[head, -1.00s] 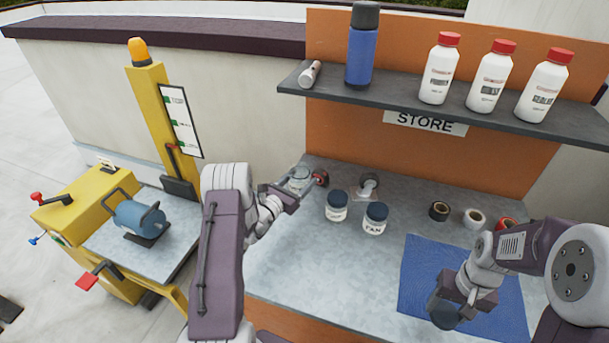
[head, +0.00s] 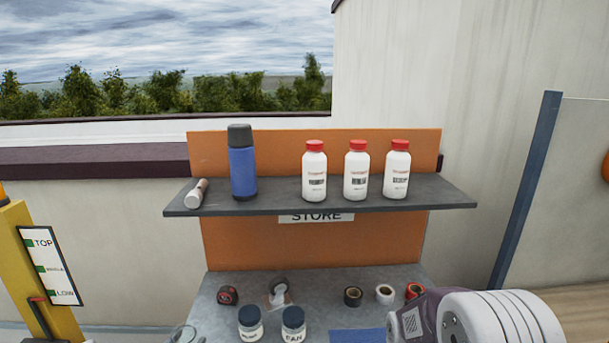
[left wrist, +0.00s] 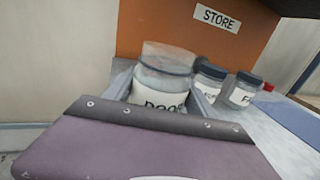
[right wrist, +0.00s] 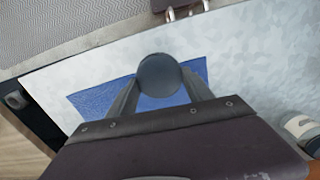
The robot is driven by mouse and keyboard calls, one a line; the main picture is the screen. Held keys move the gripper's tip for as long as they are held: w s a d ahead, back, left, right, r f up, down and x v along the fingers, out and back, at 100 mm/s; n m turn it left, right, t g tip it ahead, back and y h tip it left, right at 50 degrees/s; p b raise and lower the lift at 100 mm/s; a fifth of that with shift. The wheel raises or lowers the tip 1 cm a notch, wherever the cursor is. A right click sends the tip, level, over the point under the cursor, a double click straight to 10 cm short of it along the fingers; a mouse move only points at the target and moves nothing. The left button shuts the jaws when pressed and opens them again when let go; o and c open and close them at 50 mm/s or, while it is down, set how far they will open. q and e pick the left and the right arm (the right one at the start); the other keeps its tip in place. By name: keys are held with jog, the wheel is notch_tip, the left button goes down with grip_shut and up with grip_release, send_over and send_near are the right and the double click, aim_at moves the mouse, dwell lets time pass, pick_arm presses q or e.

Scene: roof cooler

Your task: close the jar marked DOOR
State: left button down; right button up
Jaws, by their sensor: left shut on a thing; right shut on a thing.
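The glass jar marked DOOR (left wrist: 158,98) stands out in the left wrist view, upright with an open, lidless top. My left gripper (left wrist: 164,86) is shut on it, one finger on each side. In the head view only the jar's clear rim (head: 183,333) shows at the bottom edge. My right gripper (right wrist: 161,84) is shut on a round dark lid (right wrist: 160,74), held above the blue mat in the right wrist view. In the head view my right forearm enters at the lower right, and its gripper is out of frame.
Two dark-lidded jars, one marked FAN (head: 293,325) and another (head: 250,324), stand on the grey worktop (head: 330,288). Tape rolls (head: 353,296) lie behind. A shelf (head: 330,203) with bottles overhangs the back. The blue mat (right wrist: 88,101) is otherwise clear.

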pick_arm(q)
jog(key=s+d+m+h, duration=0.1)
jog(key=s+d, duration=0.1)
jog(key=s+d+f+m+g+h, duration=0.1)
jog(key=s+d+h, duration=0.1)
jog(key=s+d+m+g+h, duration=0.1)
jog(key=s+d, duration=0.1)
jog(key=s, duration=0.1)
jog(key=shift+f+h, duration=0.3)
jog(key=s+d+m+g+h, duration=0.1)
jog(key=s+d, duration=0.1)
jog(key=s+d+r+m+g+h, duration=0.1)
jog(key=s+d+m+g+h, duration=0.1)
jog(key=s+d, duration=0.1)
jog(key=s+d+r+m+g+h, duration=0.1)
jog(key=s+d+h, duration=0.1)
jog(key=s+d, duration=0.1)
jog(key=shift+m, duration=0.3)
jog(key=shift+s+d+r+g+h, duration=0.2)
jog(key=shift+s+d+g+h, duration=0.1)
jog(key=shift+g, duration=0.2)
